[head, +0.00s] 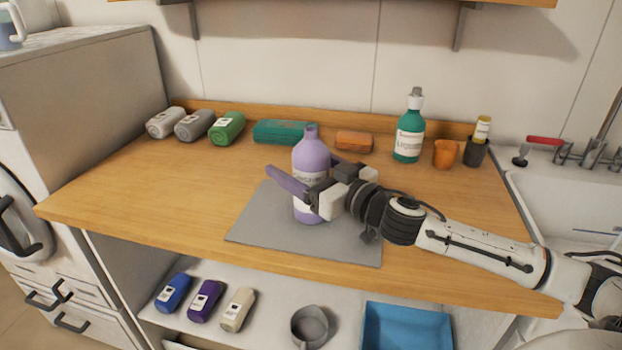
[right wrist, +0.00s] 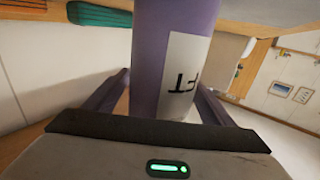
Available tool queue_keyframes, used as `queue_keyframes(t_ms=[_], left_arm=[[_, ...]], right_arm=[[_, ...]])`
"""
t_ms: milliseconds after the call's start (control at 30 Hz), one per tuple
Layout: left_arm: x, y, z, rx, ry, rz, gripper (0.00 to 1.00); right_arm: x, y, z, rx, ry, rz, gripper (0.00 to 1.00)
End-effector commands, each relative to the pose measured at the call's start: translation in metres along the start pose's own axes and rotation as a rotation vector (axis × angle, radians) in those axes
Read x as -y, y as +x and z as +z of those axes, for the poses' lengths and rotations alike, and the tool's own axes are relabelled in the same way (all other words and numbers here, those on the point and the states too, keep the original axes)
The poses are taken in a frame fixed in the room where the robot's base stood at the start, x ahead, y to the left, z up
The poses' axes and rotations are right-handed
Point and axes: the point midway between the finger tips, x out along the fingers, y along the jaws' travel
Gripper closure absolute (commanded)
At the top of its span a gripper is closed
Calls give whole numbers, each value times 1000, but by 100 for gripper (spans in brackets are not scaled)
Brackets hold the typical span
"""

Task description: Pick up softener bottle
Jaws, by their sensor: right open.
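The softener bottle (head: 311,165) is lilac with a white label and stands upright on a grey mat (head: 258,228) on the wooden counter. My right gripper (head: 303,183) reaches in from the right at the bottle's mid-height. Its purple-grey fingers are open, one on each side of the bottle. In the right wrist view the bottle (right wrist: 150,60) stands between the two fingers (right wrist: 158,98), close to the palm. I cannot tell whether either finger touches it. My left gripper is not in view.
A teal bottle (head: 408,135), an orange cup (head: 446,154) and a dark holder (head: 475,152) stand at the back right. Rolled towels (head: 195,125) and a teal case (head: 285,132) lie along the back. The sink (head: 560,190) is at right. The counter's left part is clear.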

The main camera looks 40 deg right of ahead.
Motion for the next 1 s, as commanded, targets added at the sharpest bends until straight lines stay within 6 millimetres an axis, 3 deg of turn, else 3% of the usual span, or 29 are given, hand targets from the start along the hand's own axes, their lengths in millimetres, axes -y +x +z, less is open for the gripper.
queue_keyframes(t_ms=[267, 567, 833, 1000], left_arm=[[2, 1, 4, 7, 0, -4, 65], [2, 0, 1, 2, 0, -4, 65], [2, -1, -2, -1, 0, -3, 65], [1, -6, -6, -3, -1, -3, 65]], right_arm=[[0, 2, 1, 1, 0, 0, 23], [0, 2, 0, 1, 1, 0, 68], [0, 2, -4, -1, 0, 0, 68], [0, 2, -32, -4, -3, -2, 68]])
